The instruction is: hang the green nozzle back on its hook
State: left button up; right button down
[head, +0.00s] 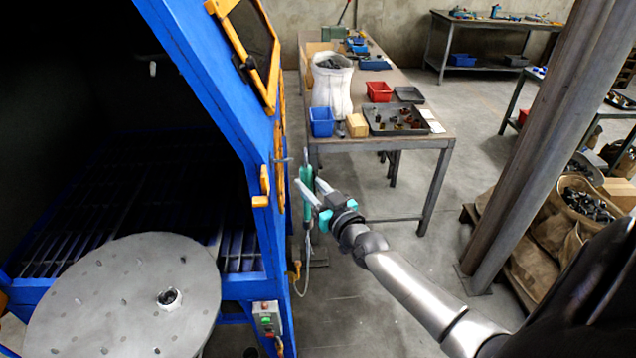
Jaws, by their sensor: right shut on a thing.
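The green nozzle (306,175) stands roughly upright beside the right side of the blue machine. My right gripper (309,187) is shut on it, with its pale fingers on either side. A thin grey hose hangs below the nozzle in a loop. A small grey peg that looks like the hook (284,160) sticks out from the machine's side, just left of the nozzle's upper end. The nozzle appears apart from the peg, though depth is hard to judge. My left gripper is out of view.
The blue blaster cabinet (205,70) has orange door parts (264,181) and a round metal turntable (125,300) in front. A workbench (415,143) with bins and a white sack stands behind. A steel column (535,150) rises at right. Floor between is clear.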

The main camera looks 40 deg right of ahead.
jog(key=shift+w+a+f, duration=0.2)
jog(key=shift+w+a, duration=0.2)
jog(key=shift+a, duration=0.25)
jog(key=shift+w+a+f, duration=0.2)
jog(key=shift+w+a, duration=0.15)
jog(key=shift+a, duration=0.25)
jog(key=shift+w+a+f, duration=0.2)
jog(key=shift+w+a, duration=0.2)
jog(key=shift+a, duration=0.25)
jog(key=c, duration=0.5)
grip_release()
jog(key=shift+f, duration=0.1)
jog(key=shift+a, duration=0.15)
jog(key=shift+s+f, duration=0.1)
